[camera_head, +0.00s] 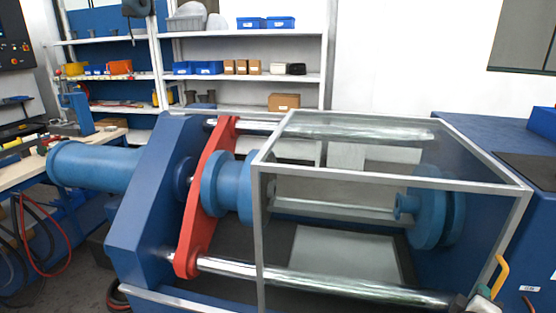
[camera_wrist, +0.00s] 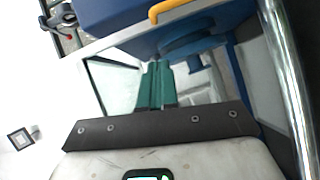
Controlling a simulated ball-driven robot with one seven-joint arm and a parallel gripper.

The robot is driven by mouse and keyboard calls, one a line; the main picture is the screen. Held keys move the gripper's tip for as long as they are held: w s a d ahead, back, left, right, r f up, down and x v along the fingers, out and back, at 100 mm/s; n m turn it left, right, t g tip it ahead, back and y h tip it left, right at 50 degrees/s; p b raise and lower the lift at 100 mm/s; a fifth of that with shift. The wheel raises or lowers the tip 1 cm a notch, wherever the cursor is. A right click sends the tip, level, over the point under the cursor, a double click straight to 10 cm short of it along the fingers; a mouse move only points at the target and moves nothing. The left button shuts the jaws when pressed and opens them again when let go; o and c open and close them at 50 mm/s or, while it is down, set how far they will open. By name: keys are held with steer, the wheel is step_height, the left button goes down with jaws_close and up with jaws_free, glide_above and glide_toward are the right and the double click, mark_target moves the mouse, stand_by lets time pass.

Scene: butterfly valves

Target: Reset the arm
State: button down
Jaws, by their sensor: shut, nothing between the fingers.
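My gripper (camera_wrist: 157,68) shows in the wrist view as two green fingers pressed together, with nothing between them. A yellow handle (camera_wrist: 170,10) lies beyond the fingertips at the top of the wrist view. The same handle (camera_head: 501,275) is at the lower right of the guard in the head view. A small dark and greenish part shows beside it there; I cannot tell if it is my gripper.
The grey-framed clear guard (camera_head: 390,165) covers the machine's right half. A red plate (camera_head: 205,200) and blue flanges (camera_head: 428,215) sit on steel bars. Shelves (camera_head: 240,78) with boxes stand behind. A workbench (camera_head: 25,170) is at left. A steel bar (camera_wrist: 290,85) runs close on the right in the wrist view.

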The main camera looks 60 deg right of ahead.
steer(key=w+a+f+t+y, duration=0.2)
steer(key=w+a+f+y, duration=0.3)
steer(key=w, duration=0.3)
steer(key=w+a+f+t+y, duration=0.2)
steer(key=w+a+f, duration=0.35)
steer(key=w, duration=0.25)
steer(key=w+a+f+n+y, duration=0.1)
steer(key=w+a+f+y, duration=0.1)
steer(key=a, duration=0.5)
steer(key=w+a+f+n+y, duration=0.1)
steer(key=w+a+f+y, duration=0.1)
steer(key=a, duration=0.5)
steer(key=w+a+f+n+y, duration=0.1)
steer(key=w+a+f+y, duration=0.1)
steer(key=a, duration=0.5)
steer(key=w+y, duration=0.1)
steer(key=y, duration=0.1)
steer(key=shift+w+a+n+t+y, duration=0.15)
steer(key=shift+a+n+t+y, duration=0.15)
steer(key=shift+a+n+y, duration=0.1)
